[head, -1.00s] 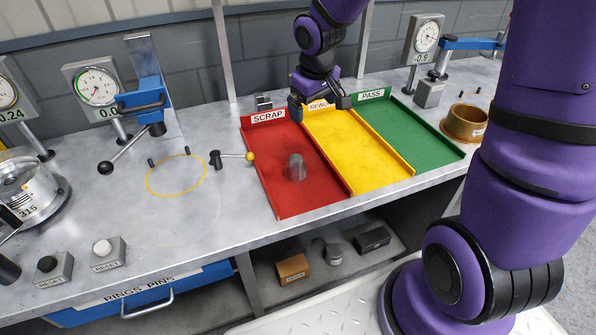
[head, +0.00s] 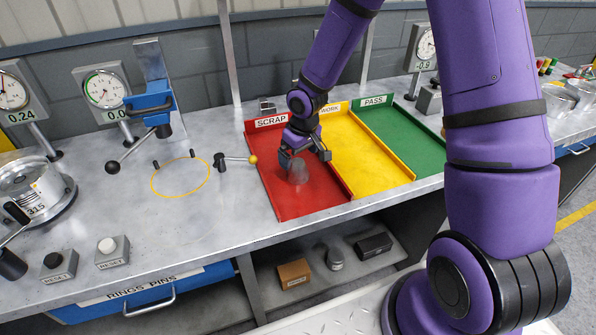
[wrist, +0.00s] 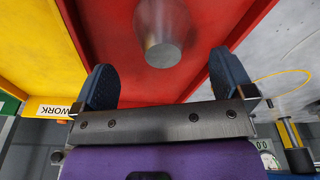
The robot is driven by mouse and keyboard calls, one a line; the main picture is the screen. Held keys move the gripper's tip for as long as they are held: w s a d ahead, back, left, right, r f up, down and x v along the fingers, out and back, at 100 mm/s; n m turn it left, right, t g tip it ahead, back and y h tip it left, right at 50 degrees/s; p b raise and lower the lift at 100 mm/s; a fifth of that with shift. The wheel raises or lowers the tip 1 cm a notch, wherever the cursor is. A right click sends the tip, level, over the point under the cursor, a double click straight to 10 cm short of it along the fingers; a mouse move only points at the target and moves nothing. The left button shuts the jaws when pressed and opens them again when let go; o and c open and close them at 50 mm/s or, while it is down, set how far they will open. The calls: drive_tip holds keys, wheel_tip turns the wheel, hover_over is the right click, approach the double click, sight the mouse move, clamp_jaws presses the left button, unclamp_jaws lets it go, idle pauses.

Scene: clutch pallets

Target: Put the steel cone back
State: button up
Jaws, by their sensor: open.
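The steel cone (head: 298,172) is a small grey blunt cone standing in the red SCRAP tray (head: 287,205). In the wrist view the cone (wrist: 163,35) shows beyond my fingers, roughly midway between them, against the red floor. My gripper (head: 304,157) is low over the red tray, just behind the cone in the head view. In the wrist view my gripper (wrist: 163,80) has its two dark fingers wide apart with nothing between the tips. I cannot tell whether any finger touches the cone.
The yellow REWORK tray (head: 365,155) and green PASS tray (head: 400,130) adjoin on the right. A lever with a yellow knob (head: 253,159) stands close left of the red tray. A yellow circle (head: 181,178) marks bare bench further left. Dial gauges (head: 104,90) stand behind.

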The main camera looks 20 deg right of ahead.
sight(298, 161)
drive_tip(key=f, duration=0.4)
drive_tip(key=shift+a, duration=0.25)
drive_tip(key=shift+w+f, duration=0.1)
drive_tip(key=shift+f, duration=0.55)
drive_tip(key=shift+c, duration=0.5)
drive_tip(key=c, duration=1.4)
drive_tip(key=shift+c, duration=1.2)
drive_tip(key=shift+r, duration=0.1)
